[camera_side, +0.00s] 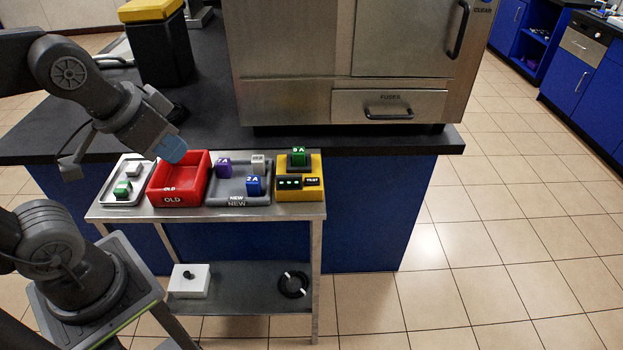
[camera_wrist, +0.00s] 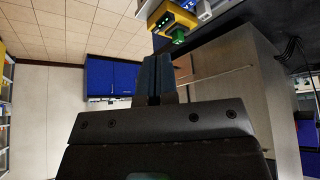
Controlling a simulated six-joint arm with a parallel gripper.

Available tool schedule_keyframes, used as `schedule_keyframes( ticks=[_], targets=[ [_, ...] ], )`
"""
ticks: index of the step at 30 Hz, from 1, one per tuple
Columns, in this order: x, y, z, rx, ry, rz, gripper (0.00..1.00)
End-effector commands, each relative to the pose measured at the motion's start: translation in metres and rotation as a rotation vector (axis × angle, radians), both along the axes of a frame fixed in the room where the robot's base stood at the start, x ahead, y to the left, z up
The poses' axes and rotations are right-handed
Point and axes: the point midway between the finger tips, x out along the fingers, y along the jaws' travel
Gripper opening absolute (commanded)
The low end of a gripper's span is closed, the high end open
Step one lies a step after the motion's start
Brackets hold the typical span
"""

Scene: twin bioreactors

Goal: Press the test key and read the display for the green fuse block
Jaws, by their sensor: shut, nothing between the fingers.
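The yellow tester (camera_side: 299,194) stands at the right end of the steel cart. A green fuse block (camera_side: 298,158), marked what looks like 5 A, sits upright in the socket on its top. The test key (camera_side: 312,181) is to the right of the display. My gripper (camera_side: 173,150) is shut and empty, above the red bin and well left of the tester. In the wrist view, my blue fingers (camera_wrist: 155,78) are together, and the tester (camera_wrist: 174,17) with the green block (camera_wrist: 178,36) shows at the top.
The red OLD bin (camera_side: 165,199) looks empty. The grey NEW tray (camera_side: 222,198) holds purple, grey and blue blocks. The steel FUSES drawer (camera_side: 388,106) is shut behind the cart.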

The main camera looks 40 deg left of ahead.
Motion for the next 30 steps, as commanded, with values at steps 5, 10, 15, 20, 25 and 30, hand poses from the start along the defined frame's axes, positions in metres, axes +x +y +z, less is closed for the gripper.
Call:
schedule_keyframes(
  ticks=[5,10,15,20,25,30],
  targets=[
    [0.0,0.0,0.0,0.0,0.0,0.0,0.0],
    [0.0,0.0,0.0,0.0,0.0,0.0,0.0],
    [0.0,0.0,0.0,0.0,0.0,0.0,0.0],
    [0.0,0.0,0.0,-0.003,0.001,0.001,0.0],
    [0.013,-0.012,0.001,-0.094,0.02,0.03,0.0],
    [0.049,-0.039,0.003,-0.34,0.075,0.141,0.0]
  ],
)
